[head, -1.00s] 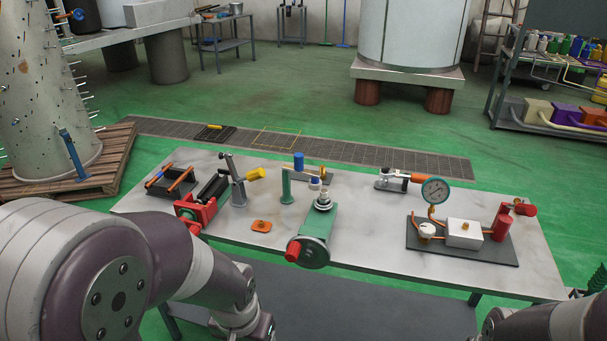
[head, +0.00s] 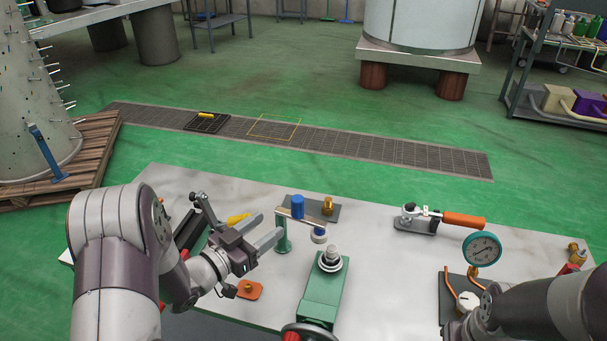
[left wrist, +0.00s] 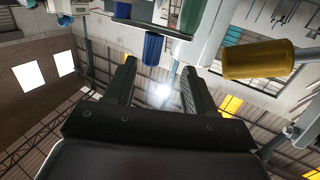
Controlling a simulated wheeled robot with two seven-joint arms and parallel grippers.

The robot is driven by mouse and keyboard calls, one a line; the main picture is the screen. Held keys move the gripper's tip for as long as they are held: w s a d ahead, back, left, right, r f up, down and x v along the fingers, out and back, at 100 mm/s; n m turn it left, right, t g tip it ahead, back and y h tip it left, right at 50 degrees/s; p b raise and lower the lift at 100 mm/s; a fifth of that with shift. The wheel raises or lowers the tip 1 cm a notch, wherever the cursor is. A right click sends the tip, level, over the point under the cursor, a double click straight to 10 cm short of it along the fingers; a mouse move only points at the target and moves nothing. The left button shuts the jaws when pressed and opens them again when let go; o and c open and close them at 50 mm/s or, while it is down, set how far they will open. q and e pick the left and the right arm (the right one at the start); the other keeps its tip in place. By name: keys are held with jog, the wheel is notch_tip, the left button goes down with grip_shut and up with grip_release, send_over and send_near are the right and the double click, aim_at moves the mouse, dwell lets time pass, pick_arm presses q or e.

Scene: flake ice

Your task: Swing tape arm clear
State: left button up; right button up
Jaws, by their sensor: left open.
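The tape arm (head: 304,222) is a pale flat bar on a green post (head: 283,240) at the back middle of the table. A blue upright knob (head: 297,206) stands on it, and a small blue-and-white round piece (head: 319,236) hangs at its right end. My left gripper (head: 268,229) is open and empty, just left of the post, its fingers pointing right toward it. In the left wrist view, the blue knob (left wrist: 153,48) shows beyond the open fingers (left wrist: 160,85). Contact with the post cannot be told.
A green vise-like fixture (head: 325,290) stands in front of the arm's end. A yellow handle (head: 238,218) is behind my left gripper; it also shows in the left wrist view (left wrist: 258,60). An orange-handled clamp (head: 463,220) and a gauge (head: 482,249) are to the right.

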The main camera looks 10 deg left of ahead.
aim_at(299, 203)
pick_arm(q)
jog(key=w+d, duration=0.1)
jog(key=w+d+r, duration=0.1)
jog(key=shift+d+r+h+p, duration=0.25)
jog(key=shift+d+h+p, duration=0.05)
jog(key=shift+p, duration=0.05)
jog(key=x, duration=0.7)
jog(key=shift+w+a+f+p, duration=0.15)
jog(key=shift+w+f+p, duration=0.1)
jog(key=shift+w+p, duration=0.15)
jog(key=shift+w+d+r, duration=0.1)
jog(key=shift+w+d, duration=0.35)
jog(key=shift+w, duration=0.1)
pick_arm(e)
jog(key=shift+s+d+r, duration=0.1)
jog(key=shift+s+r, duration=0.1)
jog(key=shift+r, duration=0.3)
jog(key=shift+s+r, duration=0.2)
jog(key=shift+r, duration=0.3)
pick_arm(q)
grip_shut()
